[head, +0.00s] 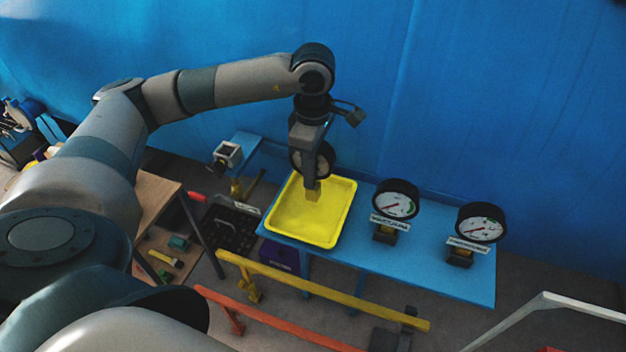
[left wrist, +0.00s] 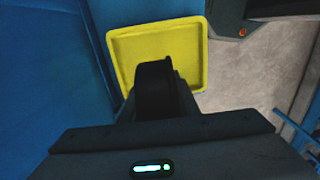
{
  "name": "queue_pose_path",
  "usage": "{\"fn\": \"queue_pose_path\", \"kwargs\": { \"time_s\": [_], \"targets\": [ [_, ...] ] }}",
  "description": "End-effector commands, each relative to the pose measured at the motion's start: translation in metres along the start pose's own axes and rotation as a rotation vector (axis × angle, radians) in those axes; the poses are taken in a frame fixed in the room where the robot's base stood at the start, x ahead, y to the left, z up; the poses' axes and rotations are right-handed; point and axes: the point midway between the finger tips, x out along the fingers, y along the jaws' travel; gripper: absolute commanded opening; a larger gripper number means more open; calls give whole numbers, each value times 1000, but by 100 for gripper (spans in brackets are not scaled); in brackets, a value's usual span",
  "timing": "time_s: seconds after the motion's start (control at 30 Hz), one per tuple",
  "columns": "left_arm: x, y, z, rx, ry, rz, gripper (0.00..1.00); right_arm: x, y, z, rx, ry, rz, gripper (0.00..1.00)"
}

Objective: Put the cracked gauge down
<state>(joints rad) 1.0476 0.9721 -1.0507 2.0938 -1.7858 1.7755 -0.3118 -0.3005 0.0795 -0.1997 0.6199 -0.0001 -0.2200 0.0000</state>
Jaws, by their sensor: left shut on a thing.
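My left gripper (head: 309,176) is shut on a dark round gauge (head: 325,160) with a brass-coloured stem (head: 313,196). The gauge hangs above the yellow tray (head: 333,238); whether its stem touches the tray is hard to tell. In the left wrist view the gauge (left wrist: 154,88) shows as a dark rim in front of the yellow tray (left wrist: 198,60). The gauge's dial face and any crack are not clear. My right gripper is not in view.
The tray lies on a blue bench (head: 440,283). Two labelled gauges, one nearer (head: 396,200) and one farther right (head: 480,222), stand on the bench right of the tray. A yellow rail (head: 330,290) runs in front. A blue wall (head: 500,100) rises behind.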

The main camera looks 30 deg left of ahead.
Motion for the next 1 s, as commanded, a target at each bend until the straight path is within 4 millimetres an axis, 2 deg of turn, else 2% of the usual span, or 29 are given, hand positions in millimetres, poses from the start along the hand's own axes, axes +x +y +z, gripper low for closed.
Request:
{"fn": "queue_pose_path", "kwargs": {
  "time_s": [0.13,0.4,0.87,0.9,0.97,1.0],
  "targets": [
    [8,-1,0,-1,0,-4,0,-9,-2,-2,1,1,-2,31],
    [36,-1,0,-1,0,-2,0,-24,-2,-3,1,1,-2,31],
    [43,0,0,0,-1,0,0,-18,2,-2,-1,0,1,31],
    [42,0,0,0,0,-1,33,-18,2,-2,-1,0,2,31],
    [42,0,0,0,0,-1,47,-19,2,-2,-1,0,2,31],
    [42,0,0,0,0,-1,47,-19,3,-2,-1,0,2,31]
  ]
}}
